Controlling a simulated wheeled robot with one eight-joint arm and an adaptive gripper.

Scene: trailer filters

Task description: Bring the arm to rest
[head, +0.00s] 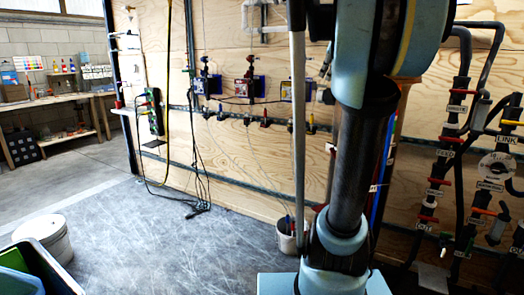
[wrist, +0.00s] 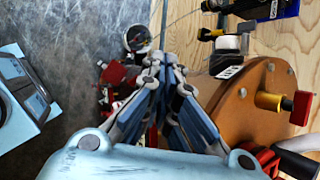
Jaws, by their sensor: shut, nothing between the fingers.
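My gripper (wrist: 165,62) shows in the wrist view, with its pale blue and grey fingers drawn together at the tips. I see nothing held between them. It hangs in front of the plywood wall, beside a round brown wooden disc (wrist: 232,112) that carries a yellow and red valve (wrist: 284,103). I cannot tell whether the fingers touch anything. In the head view my arm (head: 362,150) rises in pale blue and black at right of centre. My gripper cannot be made out there.
Plywood walls (head: 240,150) carry valves, dark pipes (head: 462,120) and hanging cables. A small bucket (head: 291,240) stands by the wall near my arm. A white drum (head: 45,238) and a dark crate (head: 50,268) stand at lower left. The grey floor (head: 150,240) between is clear.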

